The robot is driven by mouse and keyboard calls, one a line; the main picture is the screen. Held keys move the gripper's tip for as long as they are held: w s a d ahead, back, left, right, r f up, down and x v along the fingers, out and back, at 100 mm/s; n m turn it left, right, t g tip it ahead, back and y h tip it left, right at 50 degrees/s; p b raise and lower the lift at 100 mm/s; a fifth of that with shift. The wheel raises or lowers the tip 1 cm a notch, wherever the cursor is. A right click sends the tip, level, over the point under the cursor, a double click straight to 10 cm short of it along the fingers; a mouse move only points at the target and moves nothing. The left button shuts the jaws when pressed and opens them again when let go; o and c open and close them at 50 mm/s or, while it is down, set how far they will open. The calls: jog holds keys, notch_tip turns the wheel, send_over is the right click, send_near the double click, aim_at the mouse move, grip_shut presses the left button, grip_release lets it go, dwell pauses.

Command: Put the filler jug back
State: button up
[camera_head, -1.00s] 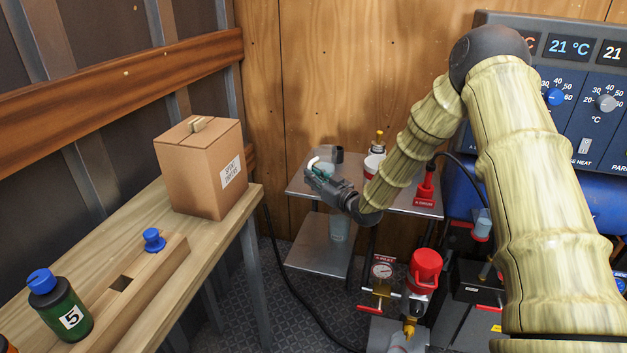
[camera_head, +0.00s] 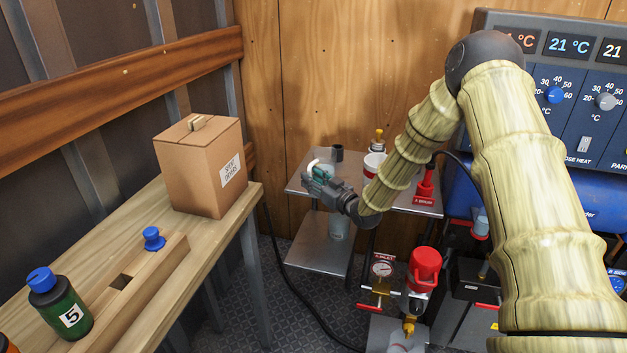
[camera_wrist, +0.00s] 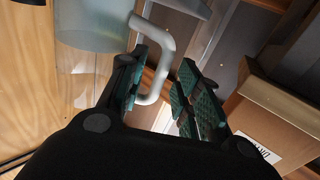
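The filler jug (camera_wrist: 92,25) is a translucent pale blue vessel with a white bent handle (camera_wrist: 166,60). It is at the upper left of the wrist view, partly cut off by the edge. In the head view the jug (camera_head: 322,166) is small and mostly hidden behind my gripper (camera_head: 316,181), at the left end of the upper metal shelf (camera_head: 400,195). In the wrist view my gripper (camera_wrist: 165,95) has its green-padded fingers spread apart. The handle lies between them, nearer the left finger; I cannot tell whether they touch.
A dark cup (camera_head: 338,153) and a red-and-white container (camera_head: 374,163) stand on the shelf. A clear cylinder (camera_head: 339,226) is below. A cardboard box (camera_head: 200,170) and green bottle (camera_head: 62,305) stand on the left bench. Red-topped equipment (camera_head: 424,270) is in front.

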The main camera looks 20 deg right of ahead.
jog(key=b+v, duration=0.1)
jog(key=v, duration=1.1)
jog(key=s+a+f+m+g+h, duration=0.2)
jog(key=s+a+f+g, duration=0.2)
jog(key=s+f, duration=0.6)
jog(key=s+a+f+m+g+h, duration=0.1)
jog(key=s+a+f+g+h, duration=0.2)
jog(key=s+f, duration=0.75)
jog(key=s+a+f+m+g+h, duration=0.1)
jog(key=s+f+g, duration=0.3)
jog(key=s, duration=1)
jog(key=s+a+f+m+g, duration=0.1)
jog(key=s+f+g, duration=0.4)
jog(key=s+f, duration=0.5)
jog(key=s+a, duration=0.1)
jog(key=s, duration=0.4)
jog(key=shift+a+f+g+h, duration=0.15)
jog(key=shift+f+g+h, duration=0.15)
jog(key=shift+f+h, duration=0.1)
jog(key=shift+r, duration=0.15)
notch_tip(320, 180, up, 4)
jog(key=p, duration=0.4)
jog(key=shift+r+p, duration=0.2)
jog(key=shift+p, duration=0.1)
